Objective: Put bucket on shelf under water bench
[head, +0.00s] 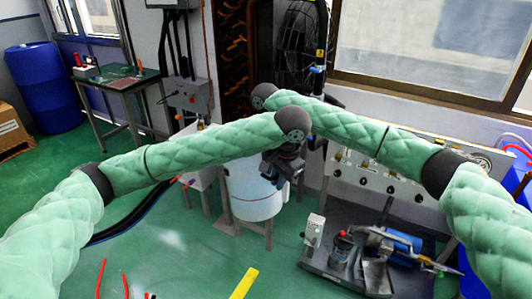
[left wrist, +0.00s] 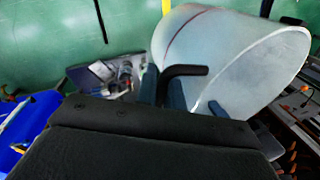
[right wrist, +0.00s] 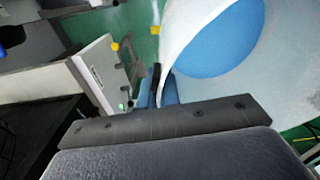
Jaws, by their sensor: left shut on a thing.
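The bucket (head: 255,198) is pale white-blue with a thin red line around it, in the middle of the head view; metal legs show below it. It fills the upper right of the left wrist view (left wrist: 225,50). The right wrist view shows its rim, wall and blue inside (right wrist: 215,40). My left gripper (head: 285,168) is shut on the bucket at its edge. My right gripper (right wrist: 164,88) has fingers close at the bucket's rim; whether they are clamped is unclear. It is hidden behind the left arm in the head view. Which bench is the water bench is unclear.
A panel with several knobs and gauges (head: 375,180) stands by the window at right. A dark low platform (head: 320,268) before it carries a blue motor (head: 402,243). A small table (head: 118,80) and blue barrel (head: 42,88) stand at left. Green floor (head: 190,255) is open in front.

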